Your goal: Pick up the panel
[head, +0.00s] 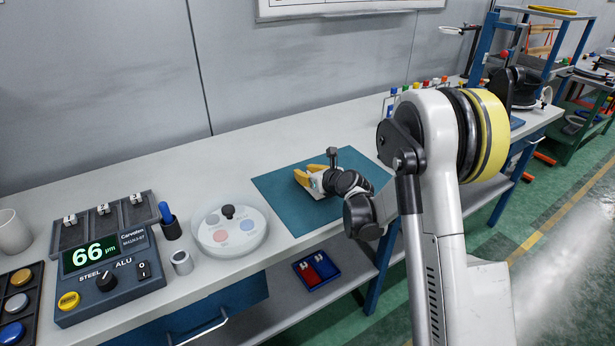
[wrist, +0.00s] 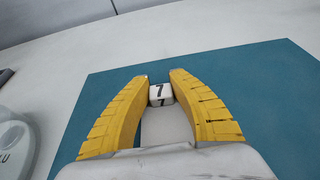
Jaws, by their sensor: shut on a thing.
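My gripper (wrist: 160,82) has two curved yellow fingers, which close around a pale grey panel (wrist: 166,126) in the wrist view. A small white block (wrist: 160,95) marked with a black 7 sits at the panel's far end, between the fingertips. In the head view my gripper (head: 305,175) is low over the teal mat (head: 283,202) on the bench. There the panel shows only as a pale patch, partly hidden by the fingers and wrist. I cannot tell whether it touches the mat.
A white round device (head: 230,232) stands left of the mat. Further left are a thickness gauge (head: 98,270) reading 66, a tray (head: 118,212) with several white tagged blocks, and a pen cup (head: 171,228). A rack of coloured caps (head: 408,90) stands at the back right. The bench behind the mat is clear.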

